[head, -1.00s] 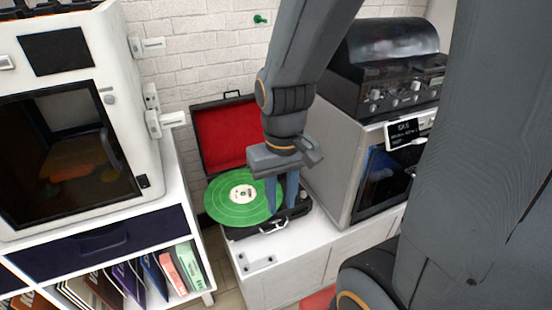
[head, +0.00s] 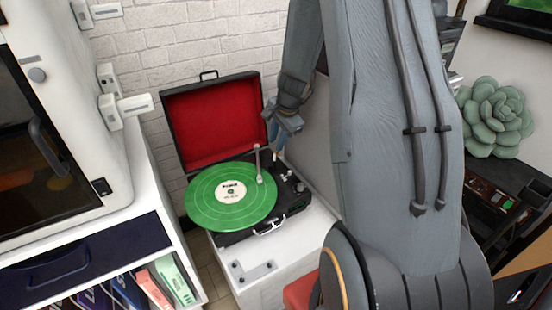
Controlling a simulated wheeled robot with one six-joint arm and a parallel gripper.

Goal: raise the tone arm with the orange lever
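The record player (head: 236,237) is a black case with its red-lined lid (head: 212,128) standing open. A green record (head: 205,207) with a white label lies on it. The pale tone arm (head: 258,163) reaches over the record, its head near the label; I cannot tell whether it touches. Small knobs (head: 300,187) show on the deck's right side. I cannot make out an orange lever. My gripper (head: 276,138) is at the back right of the player, by the lid's right edge. Its bluish fingers are small and partly hidden, so their opening is unclear.
The player stands on a white cabinet (head: 303,238) with a grey bracket plate (head: 252,272) at its front. A white machine (head: 95,165) on a shelf unit stands left. A brick wall is behind. My arm covers much of the right; a succulent (head: 492,118) shows beyond.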

